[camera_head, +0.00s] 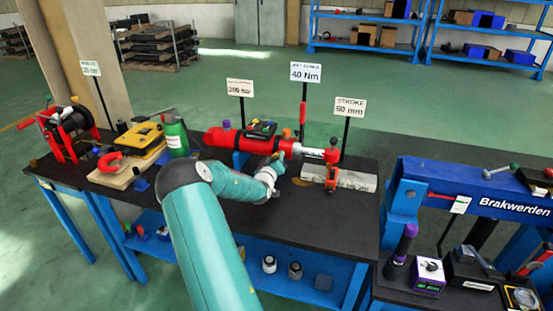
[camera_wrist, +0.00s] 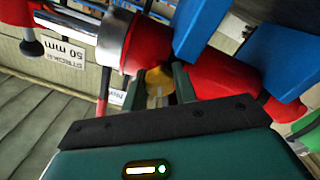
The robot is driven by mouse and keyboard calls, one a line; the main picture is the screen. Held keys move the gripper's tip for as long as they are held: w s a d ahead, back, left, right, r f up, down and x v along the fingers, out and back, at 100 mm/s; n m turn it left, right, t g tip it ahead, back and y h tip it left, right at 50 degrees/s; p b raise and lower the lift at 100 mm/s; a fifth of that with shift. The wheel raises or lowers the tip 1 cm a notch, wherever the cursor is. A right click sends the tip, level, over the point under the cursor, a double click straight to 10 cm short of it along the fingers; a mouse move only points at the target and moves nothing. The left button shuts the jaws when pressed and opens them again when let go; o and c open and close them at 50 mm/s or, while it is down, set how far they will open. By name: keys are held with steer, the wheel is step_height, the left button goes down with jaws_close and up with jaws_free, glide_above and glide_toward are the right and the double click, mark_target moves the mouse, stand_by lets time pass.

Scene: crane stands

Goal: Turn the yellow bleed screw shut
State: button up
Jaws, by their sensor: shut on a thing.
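The yellow bleed screw (camera_wrist: 158,76) shows in the wrist view, on the underside of the red cylinder (camera_wrist: 205,85). My gripper (camera_wrist: 158,92) has its two dark fingers on either side of the screw and is shut on it. The fingers hide part of the screw. In the head view the red cylinder (camera_head: 235,143) lies across the black workbench, with its silver rod pointing right. My gripper (camera_head: 277,163) reaches its near side by the rod end. The screw cannot be made out there.
Blue supports (camera_wrist: 205,25) stand close to my fingers in the wrist view. A grey block (camera_head: 350,180) with a red clamp is right of my gripper. A green bottle (camera_head: 176,137) and a yellow device (camera_head: 140,134) stand left. Sign posts rise behind the cylinder.

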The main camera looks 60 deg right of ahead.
steer(key=shift+m, duration=2)
steer(key=o, duration=1)
steer(key=shift+a, duration=0.2)
steer(key=a, duration=0.4)
steer(key=s+a, duration=0.1)
steer(key=a, duration=0.4)
steer(key=s+a, duration=0.1)
steer(key=a, duration=0.3)
steer(key=shift+a, duration=0.15)
